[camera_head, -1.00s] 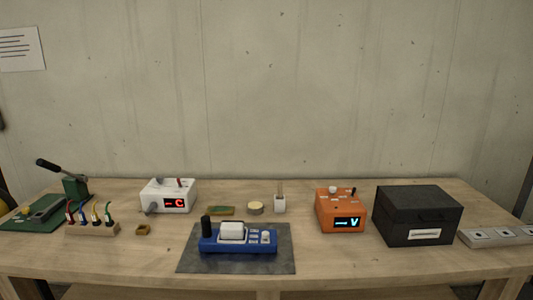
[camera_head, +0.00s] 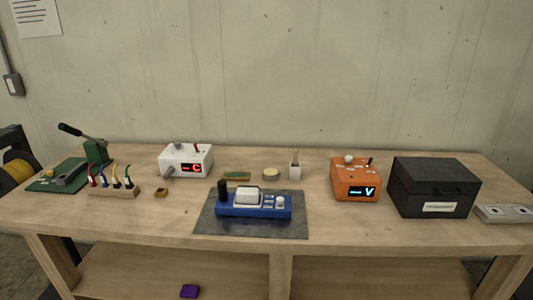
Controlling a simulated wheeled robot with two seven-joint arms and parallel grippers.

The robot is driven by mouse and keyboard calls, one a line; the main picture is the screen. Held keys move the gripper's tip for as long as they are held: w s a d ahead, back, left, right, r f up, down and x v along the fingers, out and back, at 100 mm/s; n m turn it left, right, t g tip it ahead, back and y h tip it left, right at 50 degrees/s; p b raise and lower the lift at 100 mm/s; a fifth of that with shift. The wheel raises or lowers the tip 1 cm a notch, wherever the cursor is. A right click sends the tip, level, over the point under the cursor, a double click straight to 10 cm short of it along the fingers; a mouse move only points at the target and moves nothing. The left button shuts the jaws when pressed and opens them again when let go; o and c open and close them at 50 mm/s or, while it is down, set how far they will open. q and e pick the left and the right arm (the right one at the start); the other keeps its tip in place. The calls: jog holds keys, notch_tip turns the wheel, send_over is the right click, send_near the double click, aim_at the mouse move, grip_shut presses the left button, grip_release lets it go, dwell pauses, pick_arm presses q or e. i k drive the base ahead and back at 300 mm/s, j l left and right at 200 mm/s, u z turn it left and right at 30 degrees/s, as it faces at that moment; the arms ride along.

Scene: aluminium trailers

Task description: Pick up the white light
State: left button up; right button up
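A blue device (camera_head: 253,207) lies on a dark grey mat (camera_head: 225,224) near the front middle of the table. On its top sits a white block-shaped piece (camera_head: 248,196), which may be the white light. A black knob stands at the device's left end and a small whitish round part (camera_head: 281,201) at its right end; I cannot tell which part is the light. Neither of my grippers shows in the head view.
Behind the mat stand a white box with a red display (camera_head: 186,161), a sponge-like strip (camera_head: 236,176), a round tin (camera_head: 271,175) and a small white cup (camera_head: 294,171). An orange meter (camera_head: 355,180) and a black box (camera_head: 434,187) stand right. The wooden table (camera_head: 140,222) is clear front left.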

aim_at(245, 194)
jog(key=l+u, duration=0.15)
jog(key=u, duration=0.15)
jog(key=l+u, duration=0.15)
jog(key=u, duration=0.2)
jog(key=l+u, duration=0.15)
jog(key=l, duration=0.45)
jog(key=l+u, duration=0.15)
jog(key=l, duration=0.5)
jog(key=l+u, duration=0.15)
jog(key=l, duration=0.45)
jog(key=k+l+u, duration=0.15)
jog(key=l, duration=0.85)
jog(key=k+l, duration=0.1)
jog(key=l, duration=0.3)
